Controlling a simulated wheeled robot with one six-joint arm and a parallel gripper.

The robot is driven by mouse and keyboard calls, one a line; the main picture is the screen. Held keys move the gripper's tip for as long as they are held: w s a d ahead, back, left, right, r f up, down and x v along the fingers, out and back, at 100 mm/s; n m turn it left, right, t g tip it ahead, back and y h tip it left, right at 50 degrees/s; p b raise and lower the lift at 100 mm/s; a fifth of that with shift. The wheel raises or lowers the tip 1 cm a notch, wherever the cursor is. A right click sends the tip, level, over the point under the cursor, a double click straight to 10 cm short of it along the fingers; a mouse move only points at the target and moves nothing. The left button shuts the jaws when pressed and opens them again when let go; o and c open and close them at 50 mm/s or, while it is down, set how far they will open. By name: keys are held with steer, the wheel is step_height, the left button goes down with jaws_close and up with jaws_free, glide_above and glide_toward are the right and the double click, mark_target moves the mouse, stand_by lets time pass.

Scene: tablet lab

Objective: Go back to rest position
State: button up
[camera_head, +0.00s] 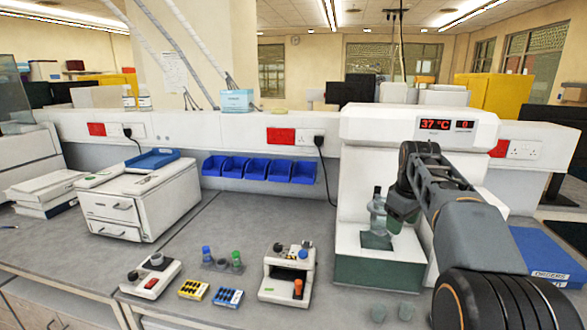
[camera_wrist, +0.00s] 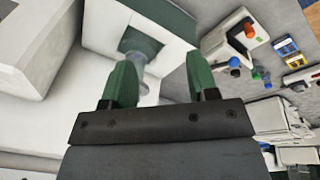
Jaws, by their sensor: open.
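My gripper (camera_head: 394,220) is in front of the white machine (camera_head: 362,140) with the red "37 °C" display, at the right of the bench. In the wrist view its two green fingers (camera_wrist: 162,72) are spread apart with nothing held between them. A clear glass vessel (camera_head: 377,204) stands upright in the machine's recess on a dark green base, just left of my fingers. It also shows in the wrist view (camera_wrist: 138,64), beyond and near the left finger; whether they touch cannot be told. My arm covers part of the machine's right side.
Small devices (camera_head: 150,279) and (camera_head: 288,274), vial racks (camera_head: 193,290) and coloured-cap tubes (camera_head: 222,265) stand on the bench left of the machine. Two small cups (camera_head: 378,312) sit at the front edge. Blue bins (camera_head: 259,169) line the wall.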

steer(key=s+a+f+m+t, duration=0.1)
steer(key=s+a+f+m, duration=0.2)
steer(key=s, duration=0.8)
steer(key=s+a+f+m+t, duration=0.1)
steer(key=s+a+f+m, duration=0.2)
steer(key=s+a+f, duration=0.4)
steer(key=s+f, duration=0.2)
steer(key=s, duration=0.3)
steer(key=shift+s+f, duration=0.15)
steer(key=shift+f, duration=0.2)
